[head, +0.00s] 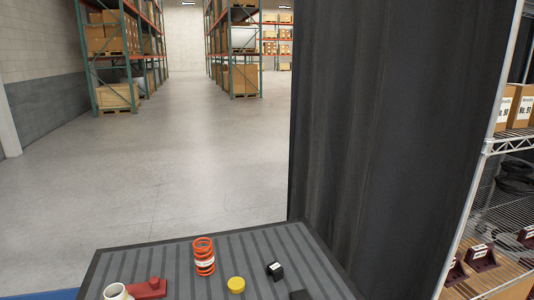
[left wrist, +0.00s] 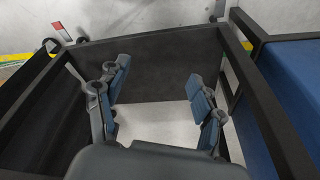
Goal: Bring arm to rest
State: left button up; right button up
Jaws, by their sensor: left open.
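My left gripper (left wrist: 160,98) shows in the left wrist view with its two blue-padded fingers spread apart. It is open, and nothing is between the fingers. Behind the fingers are a dark flat panel and pale floor. The gripper and the left arm do not show in the head view. My right gripper is in neither view.
In the head view a ribbed dark table (head: 190,258) bears an orange spring (head: 204,257), a yellow cap (head: 236,285), a black block (head: 275,270), a red part (head: 150,288) and a white cup (head: 116,291). A black curtain (head: 380,130) and wire shelf (head: 500,215) stand right. Dark frame bars (left wrist: 265,100) flank the gripper.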

pick_arm(q)
jog(key=s+f+b, duration=0.1)
jog(key=s+f, duration=0.2)
jog(key=f, duration=0.3)
jog(key=s+a+f+b, duration=0.1)
jog(key=s+f, duration=0.1)
jog(key=f, duration=0.5)
jog(key=s+f+b, duration=0.1)
jog(key=s+f, duration=0.2)
jog(key=f, duration=0.3)
jog(key=s+a+f+g+b, duration=0.1)
jog(key=s+a+f+b, duration=0.1)
jog(key=s+f, duration=0.8)
jog(key=shift+s+a+g+b, duration=0.15)
jog(key=shift+s+g+b, duration=0.15)
jog(key=shift+s, duration=0.15)
jog(key=shift+f, duration=0.1)
